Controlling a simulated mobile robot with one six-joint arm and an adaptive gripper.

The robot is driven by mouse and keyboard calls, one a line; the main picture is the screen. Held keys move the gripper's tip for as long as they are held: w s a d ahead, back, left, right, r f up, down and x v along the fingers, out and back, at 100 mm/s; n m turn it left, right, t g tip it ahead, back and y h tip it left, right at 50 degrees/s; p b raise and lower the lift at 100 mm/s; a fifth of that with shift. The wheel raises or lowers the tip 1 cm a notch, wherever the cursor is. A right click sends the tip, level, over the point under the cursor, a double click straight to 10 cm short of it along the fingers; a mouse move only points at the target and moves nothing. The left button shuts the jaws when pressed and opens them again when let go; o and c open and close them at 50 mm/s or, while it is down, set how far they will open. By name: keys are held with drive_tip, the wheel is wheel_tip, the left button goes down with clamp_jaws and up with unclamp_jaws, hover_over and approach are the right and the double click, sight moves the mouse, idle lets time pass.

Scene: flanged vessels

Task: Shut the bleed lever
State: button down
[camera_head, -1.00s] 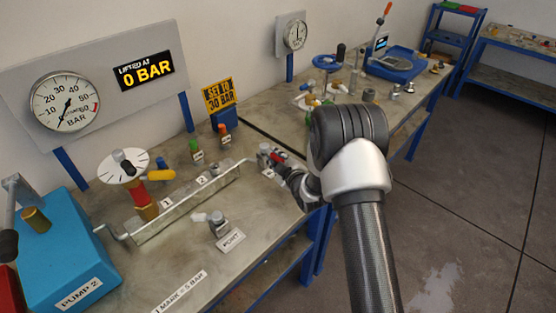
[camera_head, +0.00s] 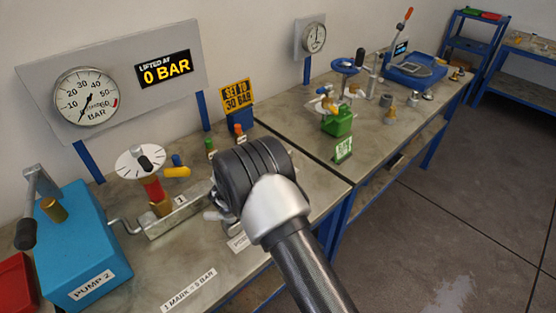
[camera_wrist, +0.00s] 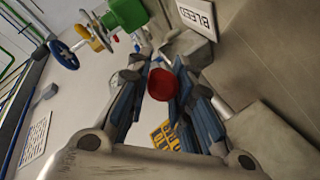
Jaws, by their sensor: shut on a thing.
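In the wrist view, the red grip of the bleed lever (camera_wrist: 161,85) sits between the two fingers of my gripper (camera_wrist: 163,68), which is closed on it. A white label reading BLEED (camera_wrist: 197,17) lies on the grey surface near the fingertips. In the head view, my arm's thick dark wrist joint covers both the lever and my gripper, so the lever's angle cannot be told there.
Near my arm stand a pump marked PUMP 2 (camera_head: 75,245), a dial with a red-and-brass stem (camera_head: 156,190) and a gauge board reading 0 BAR (camera_head: 166,69). A green boxed item (camera_head: 338,121) stands on the farther bench. The floor at right is clear.

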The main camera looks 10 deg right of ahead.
drive_tip(key=shift+w+a+m+g+h, duration=0.35)
drive_tip(key=shift+a+m+g+h, duration=0.3)
drive_tip(key=shift+m+g+h, duration=0.3)
drive_tip(key=shift+r, duration=0.1)
drive_tip(key=c, duration=1.4)
unclamp_jaws()
drive_tip(key=v, duration=1.1)
drive_tip(key=shift+s+a, duration=0.25)
drive_tip(key=shift+a, duration=0.1)
drive_tip(key=shift+c, duration=0.2)
